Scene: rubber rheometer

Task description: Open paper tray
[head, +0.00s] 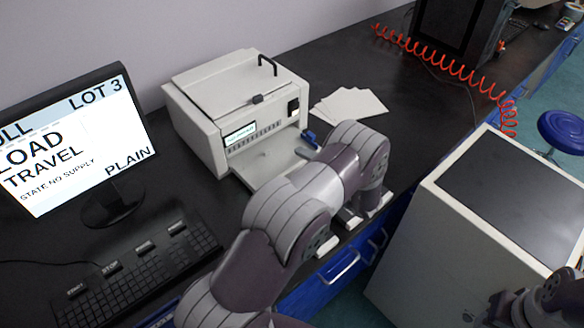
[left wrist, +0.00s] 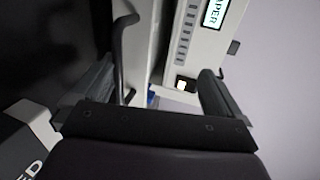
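The machine (head: 245,110) is a cream box with a lit display and a flat paper tray (head: 262,168) at its lower front. My left arm crosses in front of the tray's right part. I cannot tell whether the handle belongs to the tray. Part of my right arm shows at bottom right; its fingers are unclear.
A monitor (head: 75,140) and keyboard (head: 140,270) stand on the left of the black bench. White sheets (head: 350,104) lie right of the machine. A blue object (head: 309,138) sits at its front right. A cream cabinet (head: 440,235) and red coiled hose (head: 450,65) are at right.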

